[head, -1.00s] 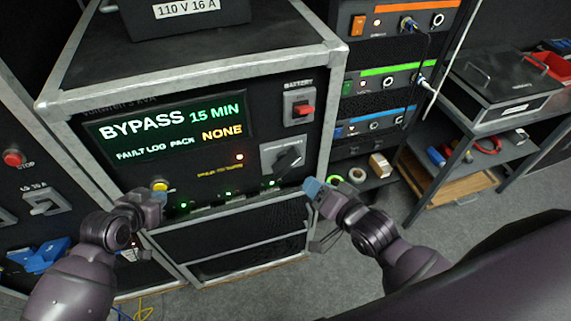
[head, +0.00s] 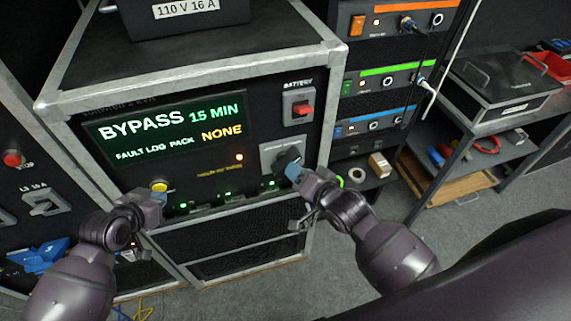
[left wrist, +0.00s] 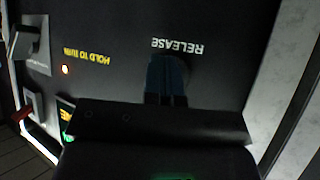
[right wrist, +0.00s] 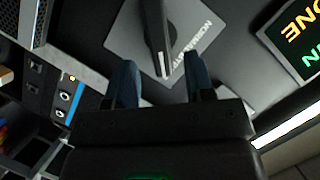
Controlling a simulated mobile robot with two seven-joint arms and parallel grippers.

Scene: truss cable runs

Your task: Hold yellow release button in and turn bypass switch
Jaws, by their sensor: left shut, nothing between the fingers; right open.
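The yellow release button (head: 160,185) is low on the cabinet panel, below the display. My left gripper (head: 157,196) is at it with its fingers together. In the left wrist view the shut fingers (left wrist: 167,82) meet the panel under the RELEASE label and hide the button; I cannot tell how far it is pressed. The bypass switch, a black handle on a grey plate (head: 268,152), is at the panel's lower right. My right gripper (head: 292,170) is open in front of it. In the right wrist view the switch handle (right wrist: 155,38) lies ahead, between the open fingers' directions.
The display (head: 170,130) reads BYPASS 15 MIN and FAULT LOG PACK NONE. An orange light (head: 239,157) glows by the HOLD TO TURN label. A red battery switch (head: 304,108) sits above the bypass switch. A rack (head: 385,80) and shelves with tools stand at the right.

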